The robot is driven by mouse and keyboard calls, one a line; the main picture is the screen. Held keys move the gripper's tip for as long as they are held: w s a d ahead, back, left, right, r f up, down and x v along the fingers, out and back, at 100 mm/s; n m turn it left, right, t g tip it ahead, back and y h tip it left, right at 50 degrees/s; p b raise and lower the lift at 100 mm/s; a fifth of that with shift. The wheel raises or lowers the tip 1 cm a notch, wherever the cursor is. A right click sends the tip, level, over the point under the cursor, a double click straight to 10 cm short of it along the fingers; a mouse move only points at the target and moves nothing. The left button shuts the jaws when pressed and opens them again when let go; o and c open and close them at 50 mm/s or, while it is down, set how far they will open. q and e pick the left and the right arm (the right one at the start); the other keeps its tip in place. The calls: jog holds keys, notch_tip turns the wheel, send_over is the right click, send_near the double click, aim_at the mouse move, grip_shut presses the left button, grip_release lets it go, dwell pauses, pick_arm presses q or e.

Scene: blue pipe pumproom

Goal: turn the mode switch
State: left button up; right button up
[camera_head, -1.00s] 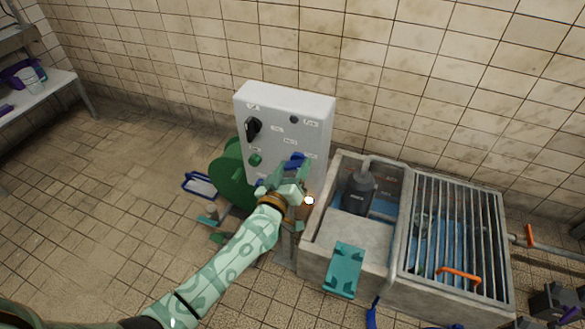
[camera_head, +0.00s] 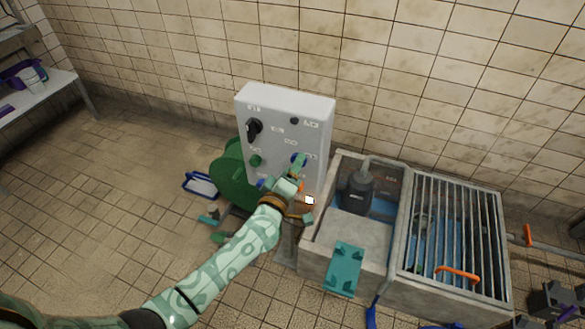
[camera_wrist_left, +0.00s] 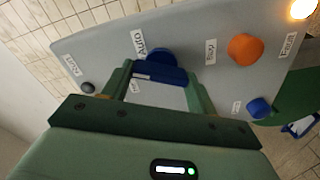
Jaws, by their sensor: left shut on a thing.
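A pale grey control box (camera_head: 283,105) stands against the tiled wall. The mode switch, a blue knob with a bar handle (camera_wrist_left: 155,70), sits on its front face, and a bit of it shows in the head view (camera_head: 298,158). My left gripper (camera_head: 297,170) reaches up to the box from below. In the left wrist view, my left gripper (camera_wrist_left: 158,78) has one finger on each side of the blue bar and is shut on it. Printed labels surround the knob; which one it points to cannot be told. My right gripper is not in view.
The box also bears a black rotary handle (camera_head: 254,128), a small dark knob (camera_wrist_left: 88,87), an orange knob (camera_wrist_left: 245,48), another blue knob (camera_wrist_left: 258,107) and a lit lamp (camera_wrist_left: 302,8). A concrete tank (camera_head: 345,225) with a grate (camera_head: 458,235) stands close at right.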

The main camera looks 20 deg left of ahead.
pick_arm(q)
jog(key=n, duration=0.5)
jog(key=shift+f, duration=0.2)
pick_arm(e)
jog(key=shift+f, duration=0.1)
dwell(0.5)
pick_arm(q)
jog(key=o, duration=1)
jog(key=shift+s, duration=0.15)
jog(key=s+p, duration=0.3)
jog(key=s, duration=1.3)
jog(key=shift+a+p, duration=0.3)
jog(key=shift+p, duration=0.05)
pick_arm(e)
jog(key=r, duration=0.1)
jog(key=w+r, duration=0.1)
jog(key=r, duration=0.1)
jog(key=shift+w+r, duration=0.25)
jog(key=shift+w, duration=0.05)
